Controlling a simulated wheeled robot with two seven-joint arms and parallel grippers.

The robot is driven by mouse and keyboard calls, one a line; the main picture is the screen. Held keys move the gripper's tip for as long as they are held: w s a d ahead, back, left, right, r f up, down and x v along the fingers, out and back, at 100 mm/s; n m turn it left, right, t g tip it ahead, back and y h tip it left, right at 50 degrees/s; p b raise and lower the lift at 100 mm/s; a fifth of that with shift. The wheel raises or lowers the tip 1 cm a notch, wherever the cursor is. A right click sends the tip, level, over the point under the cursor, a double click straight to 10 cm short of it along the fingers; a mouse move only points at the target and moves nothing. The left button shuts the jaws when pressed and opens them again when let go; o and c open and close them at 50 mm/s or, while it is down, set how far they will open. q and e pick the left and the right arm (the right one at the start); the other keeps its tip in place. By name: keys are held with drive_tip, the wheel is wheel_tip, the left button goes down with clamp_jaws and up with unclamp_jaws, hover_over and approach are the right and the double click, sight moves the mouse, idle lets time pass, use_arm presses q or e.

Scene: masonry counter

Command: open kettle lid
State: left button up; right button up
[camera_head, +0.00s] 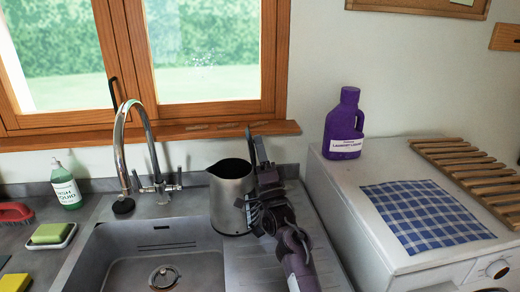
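The kettle (231,200) is a grey metal jug with its spout to the left. It stands upright on the counter at the right rear of the sink. Its top looks dark, like an open mouth. A thin dark upright piece rises at its right rear; I cannot tell whether it is the raised lid or a finger. My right gripper (259,153) is at the kettle's right side, by the rim, and hides the handle side. Whether its fingers are apart or touch the kettle is unclear. My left gripper is not in view.
The sink (120,270) and tap (122,150) are left of the kettle. A white machine (350,205) with a purple bottle (344,125) and checked cloth (425,215) stands right. The window sill is behind.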

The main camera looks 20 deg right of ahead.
drive_tip(key=shift+o, duration=0.5)
drive_tip(key=shift+s+f, duration=0.1)
drive_tip(key=v, duration=0.7)
drive_tip(key=shift+s+f+b, duration=0.2)
drive_tip(key=shift+f+b, duration=0.05)
drive_tip(key=shift+b, duration=0.2)
